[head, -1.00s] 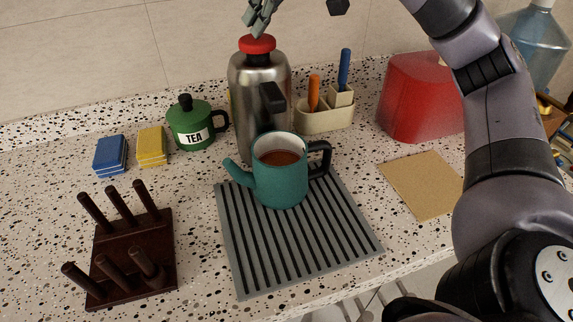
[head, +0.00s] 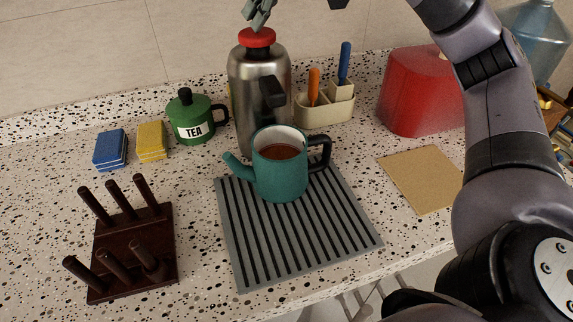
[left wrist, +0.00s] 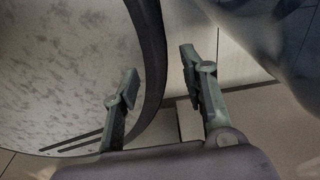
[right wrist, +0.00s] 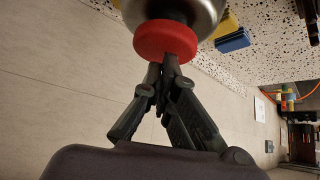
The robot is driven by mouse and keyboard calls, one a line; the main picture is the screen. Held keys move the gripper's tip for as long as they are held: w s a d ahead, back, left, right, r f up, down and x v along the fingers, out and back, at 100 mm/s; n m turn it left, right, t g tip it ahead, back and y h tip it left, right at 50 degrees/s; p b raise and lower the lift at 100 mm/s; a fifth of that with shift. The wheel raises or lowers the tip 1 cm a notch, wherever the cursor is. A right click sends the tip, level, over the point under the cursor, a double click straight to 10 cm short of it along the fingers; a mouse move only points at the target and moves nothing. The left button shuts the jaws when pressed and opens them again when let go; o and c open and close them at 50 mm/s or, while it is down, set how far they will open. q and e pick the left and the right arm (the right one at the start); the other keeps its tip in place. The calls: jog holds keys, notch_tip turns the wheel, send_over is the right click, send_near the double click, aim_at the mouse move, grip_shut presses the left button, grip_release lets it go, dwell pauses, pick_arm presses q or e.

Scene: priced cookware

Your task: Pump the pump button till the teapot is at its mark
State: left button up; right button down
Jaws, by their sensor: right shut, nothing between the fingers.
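The steel pump flask (head: 250,95) stands upright at the back of the counter with a red pump button (head: 257,38) on top. My right gripper (head: 258,22) is shut and empty, its fingertips at the button from above; in the right wrist view the fingertips (right wrist: 163,68) meet the edge of the red button (right wrist: 166,40). The teal teapot (head: 280,180) stands upright in front of the flask, with brown liquid (head: 282,152) inside below the rim. I cannot make out a mark in it. My left gripper (left wrist: 158,80) is open and empty, away from the counter items.
The teapot rests on a grey ribbed mat (head: 300,245). Around it are a green tea canister (head: 188,110), sponges (head: 110,150), a dark peg rack (head: 125,270), a utensil caddy (head: 325,112), a red cover (head: 415,95) and a tan board (head: 420,180).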

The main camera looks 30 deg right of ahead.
notch_tip(320, 180, down, 2)
jog(key=shift+b, duration=0.5)
jog(key=shift+r, duration=0.2)
jog(key=shift+r+p, duration=1.15)
jog(key=shift+p, duration=0.1)
notch_tip(320, 180, up, 6)
jog(key=p, duration=0.6)
